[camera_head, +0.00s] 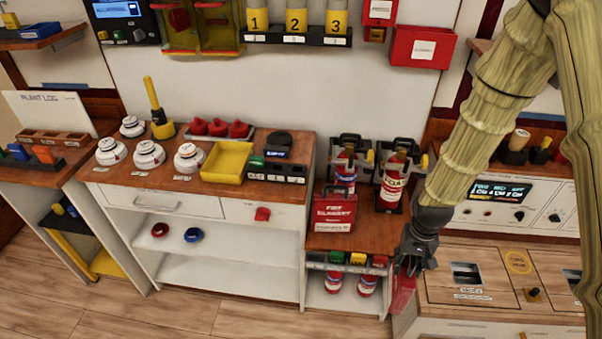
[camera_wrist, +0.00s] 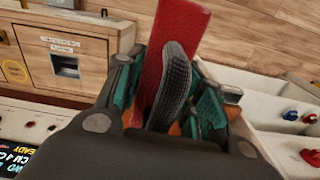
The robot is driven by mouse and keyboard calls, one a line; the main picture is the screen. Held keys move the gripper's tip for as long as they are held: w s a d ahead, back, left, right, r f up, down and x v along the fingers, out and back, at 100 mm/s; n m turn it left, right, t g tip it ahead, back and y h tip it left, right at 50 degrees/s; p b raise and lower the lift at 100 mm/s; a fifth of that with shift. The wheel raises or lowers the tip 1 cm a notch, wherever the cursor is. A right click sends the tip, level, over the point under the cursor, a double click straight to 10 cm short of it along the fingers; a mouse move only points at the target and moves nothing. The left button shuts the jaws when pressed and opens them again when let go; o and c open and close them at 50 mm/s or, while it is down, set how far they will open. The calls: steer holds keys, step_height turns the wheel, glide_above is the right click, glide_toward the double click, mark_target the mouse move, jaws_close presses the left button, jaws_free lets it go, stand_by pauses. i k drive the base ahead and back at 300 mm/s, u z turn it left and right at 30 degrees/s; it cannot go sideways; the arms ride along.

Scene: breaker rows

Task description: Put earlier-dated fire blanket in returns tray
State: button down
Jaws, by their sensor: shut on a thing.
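My gripper (camera_head: 408,262) hangs at the right end of the wooden counter and is shut on a flat red packet, probably a fire blanket (camera_head: 402,295). In the wrist view the red packet (camera_wrist: 180,35) stands between the fingers (camera_wrist: 165,95); no date on it shows. Another red fire blanket (camera_head: 333,212), with white lettering, stands upright on the lower counter, left of my gripper. Its small label is too small to read. An empty yellow tray (camera_head: 227,162) lies on the left counter; I cannot tell whether it is the returns tray.
Two extinguisher-like red cylinders (camera_head: 394,183) in black stands are on the counter behind the standing blanket. White round detectors (camera_head: 148,155) sit left of the yellow tray. A red wall box (camera_head: 421,46) hangs above. A cabinet with panels (camera_head: 470,275) is to the right.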

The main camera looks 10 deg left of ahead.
mark_target(230, 164)
steer(key=z, duration=1.8)
steer(key=k, duration=1.35)
steer(key=u, duration=1.8)
steer(key=i, duration=0.25)
steer(key=u, duration=0.15)
